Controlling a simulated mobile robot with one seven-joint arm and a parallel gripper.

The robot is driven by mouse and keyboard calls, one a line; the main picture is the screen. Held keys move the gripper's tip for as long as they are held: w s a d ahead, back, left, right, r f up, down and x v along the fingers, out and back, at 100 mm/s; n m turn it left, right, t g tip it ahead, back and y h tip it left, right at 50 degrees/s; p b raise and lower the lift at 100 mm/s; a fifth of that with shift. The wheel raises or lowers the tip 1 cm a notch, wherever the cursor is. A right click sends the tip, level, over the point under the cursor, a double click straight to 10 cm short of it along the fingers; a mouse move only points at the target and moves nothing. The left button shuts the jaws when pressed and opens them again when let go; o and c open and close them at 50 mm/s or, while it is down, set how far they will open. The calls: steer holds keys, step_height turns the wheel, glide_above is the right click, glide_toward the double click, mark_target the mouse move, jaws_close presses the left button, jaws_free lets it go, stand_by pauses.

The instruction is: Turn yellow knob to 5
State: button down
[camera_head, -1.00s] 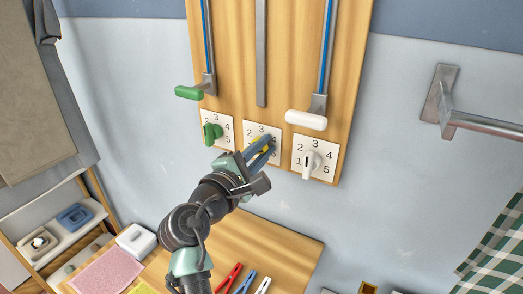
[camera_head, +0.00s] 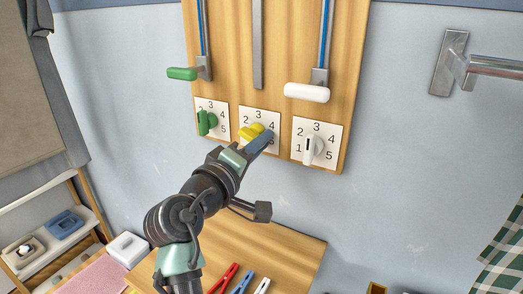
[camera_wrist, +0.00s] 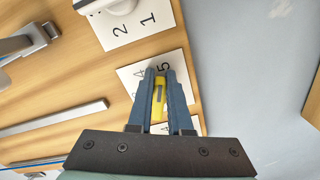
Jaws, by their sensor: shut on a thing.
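The yellow knob (camera_head: 252,131) sits on the middle white dial plate (camera_head: 246,112) on the wooden wall panel. My gripper (camera_head: 263,139) is at the knob's right side in the head view. In the wrist view my gripper's blue fingers are shut on the yellow knob (camera_wrist: 159,95), one finger on each side. A dark mark shows on the knob. The knob's upper end there lies just below the printed 4 and 5, nearer the 5. Other numbers on this plate are partly hidden by the fingers, and the exact pointing direction is hard to tell.
A green knob (camera_head: 206,122) is on the left plate and a white knob (camera_head: 313,147) on the right plate. A green-handled lever (camera_head: 183,73) and a white-handled lever (camera_head: 306,92) hang above. A wooden table (camera_head: 260,255) with clothespins stands below.

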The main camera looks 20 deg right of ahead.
steer(key=shift+w+f+m+b, duration=0.1)
steer(key=shift+f+m+b, duration=0.1)
steer(key=shift+m+b, duration=0.25)
steer(key=shift+a+m, duration=0.1)
steer(key=shift+m, duration=0.15)
steer(key=c, duration=0.8)
jaws_free()
steer(key=shift+r, duration=0.1)
steer(key=shift+c, duration=0.2)
steer(key=v, duration=1.3)
steer(key=shift+p, duration=0.35)
